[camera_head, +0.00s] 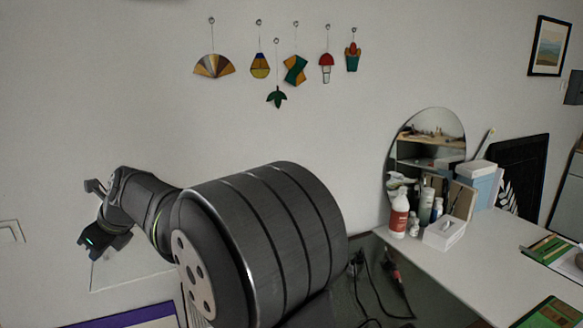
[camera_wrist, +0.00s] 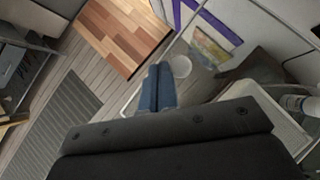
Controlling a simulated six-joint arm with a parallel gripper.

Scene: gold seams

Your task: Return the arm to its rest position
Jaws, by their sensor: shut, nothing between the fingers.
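My arm (camera_head: 265,235) reaches from the bottom middle toward the left in the head view, in front of the white wall. Its wrist end (camera_head: 105,235) hangs at the far left, bent downward; the fingertips are not clear there. In the wrist view my gripper (camera_wrist: 158,85) shows as two blue-grey fingers side by side, shut and empty. They point out over the floor area, with a pale round cup-like thing (camera_wrist: 181,66) just beyond their right side. I cannot tell whether the fingers are near it or well above it.
A white table (camera_head: 470,262) on the right bears a pump bottle (camera_head: 399,213), a tissue box (camera_head: 444,234) and a round-topped mirror (camera_head: 430,130). Cables (camera_head: 372,290) hang beside it. Stained-glass ornaments (camera_head: 294,70) hang high on the wall. A wooden-topped surface (camera_wrist: 125,35) shows in the wrist view.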

